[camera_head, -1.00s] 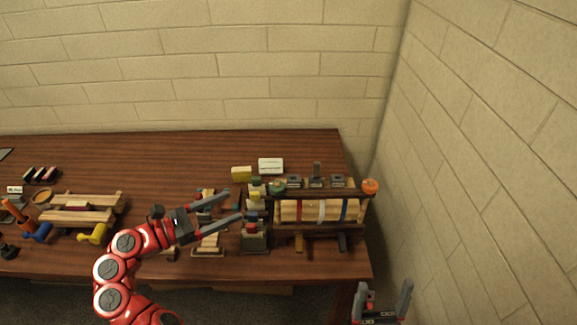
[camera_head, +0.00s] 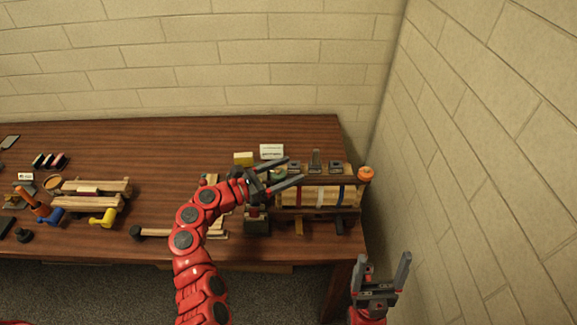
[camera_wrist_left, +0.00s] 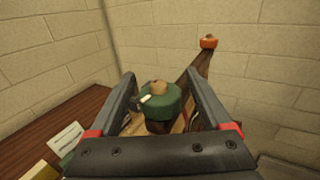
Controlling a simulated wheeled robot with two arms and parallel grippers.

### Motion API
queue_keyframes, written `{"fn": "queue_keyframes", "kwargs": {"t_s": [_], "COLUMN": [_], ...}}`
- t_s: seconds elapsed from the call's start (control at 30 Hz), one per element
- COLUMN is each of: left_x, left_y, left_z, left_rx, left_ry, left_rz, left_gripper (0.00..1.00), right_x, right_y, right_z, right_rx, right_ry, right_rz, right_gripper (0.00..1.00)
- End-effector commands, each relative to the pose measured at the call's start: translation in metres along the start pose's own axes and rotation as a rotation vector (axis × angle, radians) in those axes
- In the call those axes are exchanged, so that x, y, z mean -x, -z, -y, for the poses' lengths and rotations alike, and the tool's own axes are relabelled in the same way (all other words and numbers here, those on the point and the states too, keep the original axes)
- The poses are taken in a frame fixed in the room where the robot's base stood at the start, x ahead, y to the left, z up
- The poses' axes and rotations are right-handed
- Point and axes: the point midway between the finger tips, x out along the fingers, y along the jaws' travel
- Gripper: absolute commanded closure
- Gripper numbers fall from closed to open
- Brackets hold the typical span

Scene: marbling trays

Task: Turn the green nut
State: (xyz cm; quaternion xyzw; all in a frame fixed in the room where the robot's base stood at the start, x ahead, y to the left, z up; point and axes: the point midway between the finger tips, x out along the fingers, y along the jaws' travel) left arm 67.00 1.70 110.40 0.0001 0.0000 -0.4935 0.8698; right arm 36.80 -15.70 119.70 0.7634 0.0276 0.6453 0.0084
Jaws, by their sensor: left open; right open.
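The green nut (camera_wrist_left: 160,102) shows between the two fingers of my left gripper in the left wrist view, with a tan stud end on top and a small white mark on its side. In the head view the green nut (camera_head: 279,171) is partly hidden by my left gripper (camera_head: 294,171). My left gripper is open, with a finger on each side of the nut; I cannot tell whether either touches it. My right gripper (camera_head: 382,272) is open and empty at the lower right, off the table's right end.
An orange nut (camera_head: 365,174) tops the far right end of the same wooden press (camera_head: 350,212). A white card (camera_head: 271,151) and a yellow block (camera_head: 243,158) stand behind. Several dark blocks sit along the press top. The wall is close on the right.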

Motion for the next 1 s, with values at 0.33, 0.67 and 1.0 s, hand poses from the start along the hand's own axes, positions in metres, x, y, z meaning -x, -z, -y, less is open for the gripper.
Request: {"fn": "queue_keyframes", "kwargs": {"t_s": [0.33,0.67,1.0], "left_x": [-0.0068,-0.0066,-0.0063], "left_y": [0.0004,0.0005,0.0005], "left_z": [-0.0004,-0.0003,-0.0004], "left_rx": [-0.001,0.000,0.000], "left_ry": [-0.002,-0.002,0.005], "left_rz": [0.000,0.000,0.000], "left_gripper": [0.18,0.72,1.00], "right_x": [-0.0017,-0.0017,-0.0012], "right_y": [0.0003,0.0003,0.0002], "right_z": [-0.0001,-0.0001,-0.0001], "right_rx": [0.000,0.000,0.000], "right_ry": [0.000,0.000,0.000], "right_rz": [0.000,0.000,0.000], "right_gripper": [0.18,0.18,0.18]}}
